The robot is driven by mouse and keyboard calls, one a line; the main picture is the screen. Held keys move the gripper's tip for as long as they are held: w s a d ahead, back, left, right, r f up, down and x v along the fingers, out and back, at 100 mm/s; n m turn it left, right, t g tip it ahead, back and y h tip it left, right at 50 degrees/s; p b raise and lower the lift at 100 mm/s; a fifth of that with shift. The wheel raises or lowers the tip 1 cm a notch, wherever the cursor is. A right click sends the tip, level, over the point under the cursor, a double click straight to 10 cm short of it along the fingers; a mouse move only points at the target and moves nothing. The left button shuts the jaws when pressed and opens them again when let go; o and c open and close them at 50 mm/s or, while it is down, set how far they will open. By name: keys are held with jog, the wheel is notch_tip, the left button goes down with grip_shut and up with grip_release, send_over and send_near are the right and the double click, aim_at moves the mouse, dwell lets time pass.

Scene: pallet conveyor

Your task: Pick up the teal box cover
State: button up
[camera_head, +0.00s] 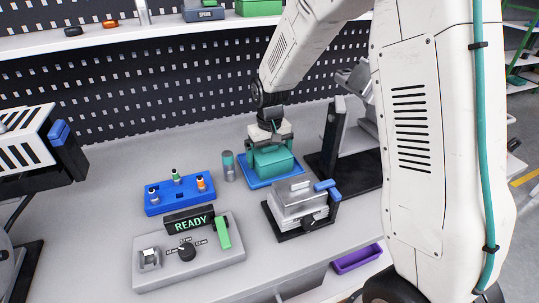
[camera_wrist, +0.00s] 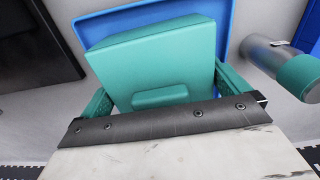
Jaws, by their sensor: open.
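The teal box cover (camera_head: 277,164) sits on a blue tray (camera_head: 253,182) on the grey bench, below the end of my arm in the head view. In the wrist view the cover (camera_wrist: 155,60) fills the upper middle, with a small raised block on its near side, and the blue tray's rim (camera_wrist: 226,12) shows behind it. My gripper (camera_head: 270,145) is right over the cover and pointing down. Its teal fingers (camera_wrist: 165,95) stand apart on the left and right of the cover. Whether they touch its sides cannot be told.
A grey cylinder with a teal band (camera_head: 229,167) stands close left of the tray. A blue rack (camera_head: 180,196) with small parts and a READY control panel (camera_head: 190,250) are farther left. A metal fixture with blue handle (camera_head: 300,203) is in front. A dark stand (camera_head: 333,140) is at right.

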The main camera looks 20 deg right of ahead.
aim_at(270, 146)
jog(key=shift+f, duration=0.25)
jog(key=c, duration=0.7)
jog(key=shift+o, duration=0.2)
notch_tip(270, 146, up, 15)
dwell(0.5)
